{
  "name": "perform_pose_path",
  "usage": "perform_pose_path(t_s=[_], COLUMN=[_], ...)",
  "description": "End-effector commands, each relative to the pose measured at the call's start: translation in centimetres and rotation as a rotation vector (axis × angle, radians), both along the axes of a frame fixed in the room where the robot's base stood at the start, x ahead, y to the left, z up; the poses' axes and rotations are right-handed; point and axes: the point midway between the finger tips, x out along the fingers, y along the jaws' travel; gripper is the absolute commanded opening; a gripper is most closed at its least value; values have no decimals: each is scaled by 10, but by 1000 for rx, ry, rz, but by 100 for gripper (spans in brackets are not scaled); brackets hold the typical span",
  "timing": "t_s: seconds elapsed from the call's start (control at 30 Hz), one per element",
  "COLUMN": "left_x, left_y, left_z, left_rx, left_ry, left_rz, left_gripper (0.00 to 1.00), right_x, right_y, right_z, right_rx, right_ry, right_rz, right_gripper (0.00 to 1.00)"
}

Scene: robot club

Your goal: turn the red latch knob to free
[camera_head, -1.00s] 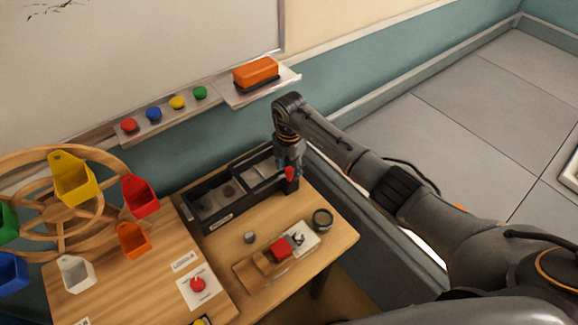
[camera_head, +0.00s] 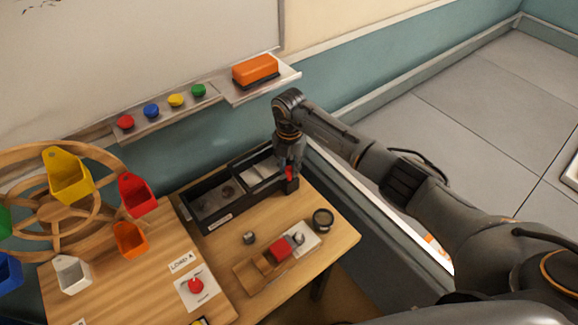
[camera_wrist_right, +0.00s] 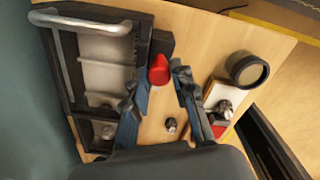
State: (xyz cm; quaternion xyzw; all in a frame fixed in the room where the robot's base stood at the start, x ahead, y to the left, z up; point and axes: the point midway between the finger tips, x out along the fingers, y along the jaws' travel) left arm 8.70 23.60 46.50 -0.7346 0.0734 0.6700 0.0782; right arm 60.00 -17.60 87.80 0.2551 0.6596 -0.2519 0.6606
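The red latch knob (camera_head: 289,174) sits on a dark block at the right end of the black tray box (camera_head: 208,223). In the right wrist view the knob (camera_wrist_right: 159,70) lies between my right gripper's spread fingers, near their tips. My right gripper (camera_head: 291,163) points down over the knob and partly hides it in the head view. In the wrist view its fingers (camera_wrist_right: 160,77) are open, with gaps on both sides of the knob. My left gripper is in neither view.
A board with a red block (camera_head: 280,250) lies on the wooden table, near a dark round cup (camera_head: 322,220) and a small metal piece (camera_head: 249,238). A wooden wheel with coloured buckets (camera_head: 66,178) stands at left. A wall shelf holds an orange eraser (camera_head: 255,71).

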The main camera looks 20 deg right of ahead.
Motion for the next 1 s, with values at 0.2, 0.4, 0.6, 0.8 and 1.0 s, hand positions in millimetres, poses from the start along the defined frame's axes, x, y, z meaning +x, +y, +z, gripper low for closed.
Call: perform_pose_path(t_s=[0.2,0.4,0.6,0.8,1.0], left_x=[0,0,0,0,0], left_y=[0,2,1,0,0], left_z=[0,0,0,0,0], left_rx=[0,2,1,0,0], left_ry=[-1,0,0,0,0], left_rz=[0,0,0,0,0], left_gripper=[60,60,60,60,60], right_x=[0,0,1,1,1], right_y=[0,0,0,0,-1], right_z=[0,2,28,72,106], right_rx=[0,1,0,0,0], right_ry=[0,-1,-6,-6,-3], right_rz=[-1,-1,1,-1,-2], right_gripper=[47,47,47,47,47])
